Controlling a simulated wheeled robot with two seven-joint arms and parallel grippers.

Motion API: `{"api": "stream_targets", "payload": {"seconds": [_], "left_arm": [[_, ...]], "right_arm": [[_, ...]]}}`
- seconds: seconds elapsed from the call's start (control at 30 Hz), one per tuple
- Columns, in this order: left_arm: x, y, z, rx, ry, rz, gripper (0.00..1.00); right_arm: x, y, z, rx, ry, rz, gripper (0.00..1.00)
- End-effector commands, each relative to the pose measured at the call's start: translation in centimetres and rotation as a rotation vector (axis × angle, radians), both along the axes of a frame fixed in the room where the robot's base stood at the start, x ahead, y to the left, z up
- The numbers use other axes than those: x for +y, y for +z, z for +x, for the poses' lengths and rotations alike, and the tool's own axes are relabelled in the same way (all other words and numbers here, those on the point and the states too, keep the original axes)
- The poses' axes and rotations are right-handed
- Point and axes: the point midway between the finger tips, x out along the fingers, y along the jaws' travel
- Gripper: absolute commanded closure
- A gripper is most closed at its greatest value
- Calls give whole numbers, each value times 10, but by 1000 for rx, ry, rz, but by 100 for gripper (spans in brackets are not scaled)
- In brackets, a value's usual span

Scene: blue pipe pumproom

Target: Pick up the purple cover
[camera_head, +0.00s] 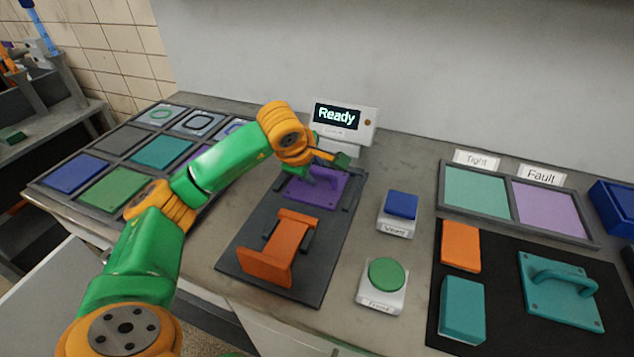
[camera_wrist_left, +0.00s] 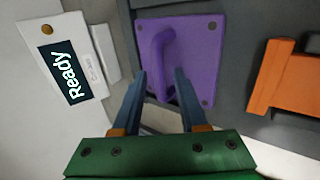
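The purple cover (camera_head: 318,189) is a flat plate with a raised handle. It lies on the dark grey base plate (camera_head: 232,257), at its far end, below the "Ready" display. In the left wrist view the purple cover (camera_wrist_left: 201,62) shows its handle at its left side and small holes at its corners. My left gripper (camera_head: 335,165) is over the far part of the cover. My right gripper is not in view.
An orange bracket (camera_head: 278,245) stands on the near half of the base plate. The "Ready" display (camera_head: 341,120) stands just behind. A blue button (camera_head: 401,205) and a green button (camera_head: 386,273) are to the right. A black mat (camera_head: 500,318) holds orange and teal parts.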

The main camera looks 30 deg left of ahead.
Motion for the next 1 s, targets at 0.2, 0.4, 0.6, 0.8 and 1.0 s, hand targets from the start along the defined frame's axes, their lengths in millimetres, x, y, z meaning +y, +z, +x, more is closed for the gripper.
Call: {"api": "stream_targets", "payload": {"seconds": [0.2,0.4,0.6,0.8,1.0], "left_arm": [[0,0,0,0,0,0,100],[0,0,0,1,0,0,100],[0,0,0,1,0,0,100],[0,0,0,1,0,0,100],[0,0,0,2,0,0,100]], "right_arm": [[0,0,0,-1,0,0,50],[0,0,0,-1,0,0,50],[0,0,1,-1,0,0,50],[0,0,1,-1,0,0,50],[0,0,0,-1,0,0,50]]}}
